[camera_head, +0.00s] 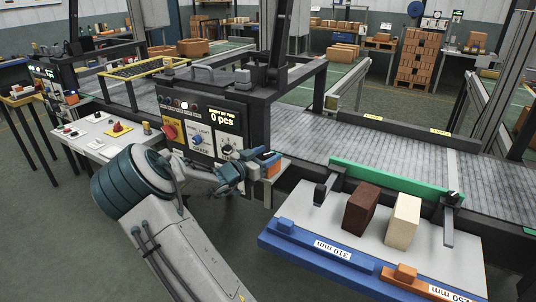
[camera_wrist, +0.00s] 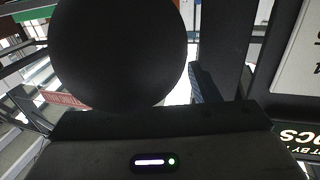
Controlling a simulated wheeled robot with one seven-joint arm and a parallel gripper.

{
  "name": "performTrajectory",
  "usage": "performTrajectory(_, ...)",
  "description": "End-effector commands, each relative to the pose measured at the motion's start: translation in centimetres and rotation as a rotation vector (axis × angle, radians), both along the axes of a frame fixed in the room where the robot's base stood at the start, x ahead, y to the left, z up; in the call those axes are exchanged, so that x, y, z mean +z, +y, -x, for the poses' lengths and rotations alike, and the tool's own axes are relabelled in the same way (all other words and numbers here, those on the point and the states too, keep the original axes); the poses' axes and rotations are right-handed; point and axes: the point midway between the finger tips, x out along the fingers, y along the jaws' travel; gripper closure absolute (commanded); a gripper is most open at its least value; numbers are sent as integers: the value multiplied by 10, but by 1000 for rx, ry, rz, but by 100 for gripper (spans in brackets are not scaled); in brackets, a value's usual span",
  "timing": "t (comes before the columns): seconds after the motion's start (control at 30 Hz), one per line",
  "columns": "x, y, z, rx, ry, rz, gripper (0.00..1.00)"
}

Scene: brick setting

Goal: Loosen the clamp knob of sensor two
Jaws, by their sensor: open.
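My gripper (camera_head: 262,162) is open in the head view, at the end of my arm in front of the lower right of the control box. A blue and orange part shows at its tip; I cannot tell whether it touches it. In the wrist view a large dark round shape (camera_wrist: 118,50) fills the upper left, very close, with a blue ribbed piece (camera_wrist: 205,88) beside it. I cannot tell whether the round shape is the clamp knob of sensor two. A dark bar (camera_wrist: 150,140) with a white light and a green light crosses the bottom.
The control box (camera_head: 227,125) reads "0 pcs" and has a red and a blue knob. Right of it, a brown block (camera_head: 361,208) and a cream block (camera_head: 403,220) stand on a pale board by a green rail (camera_head: 390,183). A roller conveyor (camera_head: 380,152) runs behind.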

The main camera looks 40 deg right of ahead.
Motion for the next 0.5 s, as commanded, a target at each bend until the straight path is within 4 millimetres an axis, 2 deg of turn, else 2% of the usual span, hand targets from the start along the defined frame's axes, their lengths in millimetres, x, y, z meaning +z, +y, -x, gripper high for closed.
performTrajectory(0.13, 0, -9, -2, 1, 0, -1, 45)
performTrajectory(0.4, 0, -10, -2, 1, 0, -1, 45)
performTrajectory(0.43, 0, -10, -2, 1, 0, -1, 50)
performTrajectory(0.5, 0, -10, -2, 1, 0, -1, 70)
